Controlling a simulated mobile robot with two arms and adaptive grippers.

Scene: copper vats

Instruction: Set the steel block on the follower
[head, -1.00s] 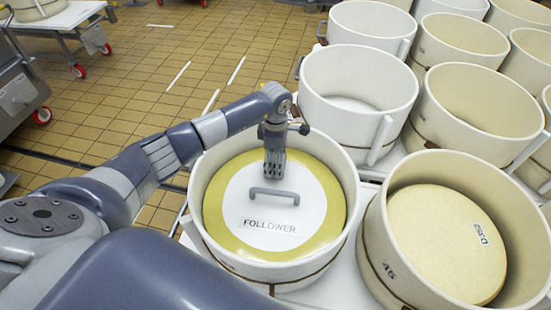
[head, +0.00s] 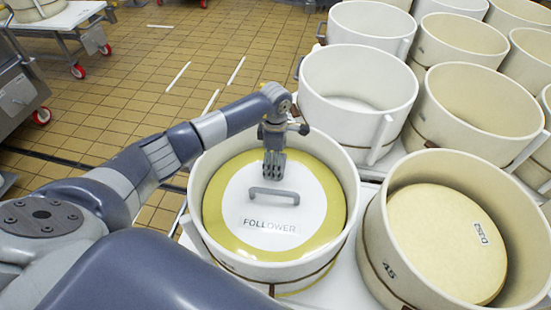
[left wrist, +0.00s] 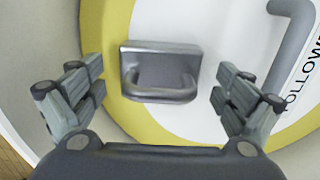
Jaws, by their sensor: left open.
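The round follower (head: 225,212) is white with a yellow rim and a grey bar handle (head: 274,194). It lies inside a cream vat (head: 205,172). My left gripper (head: 274,172) points down over the far part of the follower. In the left wrist view, the steel block (left wrist: 160,49), a grey block with its own loop handle, appears to rest on the follower (left wrist: 205,22) across its white and yellow areas. My left gripper's open fingers stand apart on both sides of the block, not touching it. In the head view the block is hidden by the gripper. My right gripper is out of view.
A vat with a round cheese (head: 445,240) labelled D352 stands close on the right. An empty white vat (head: 357,85) stands behind, with several more vats at the back right. Tiled floor (head: 130,75) is open at the back left.

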